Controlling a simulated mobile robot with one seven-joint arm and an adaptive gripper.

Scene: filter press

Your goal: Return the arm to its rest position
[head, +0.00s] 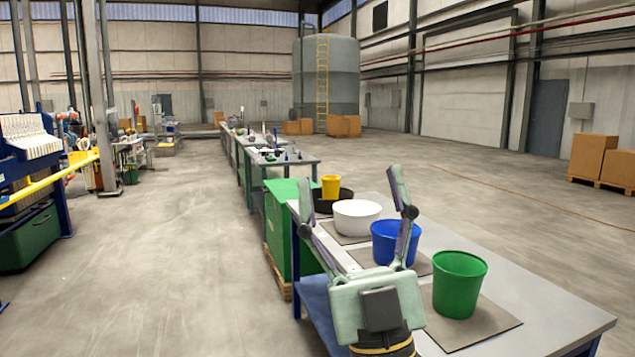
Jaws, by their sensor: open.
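My gripper (351,190) is in the lower middle of the head view, with its pale green body and dark square block nearest the camera. Its two fingers point up and away and stand wide apart. Nothing is held between them; the white bowl (356,212) shows in the gap, farther back on the table. The right finger overlaps the blue bucket (385,243) in the picture. The rest of my arm is mostly below the frame, so its pose cannot be told.
A grey table (545,312) holds a green bucket (459,283) close right of my gripper, and a yellow cup (330,187) by a black bowl (323,206). A green crate (281,232) stands left of the table. Open floor lies left and right.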

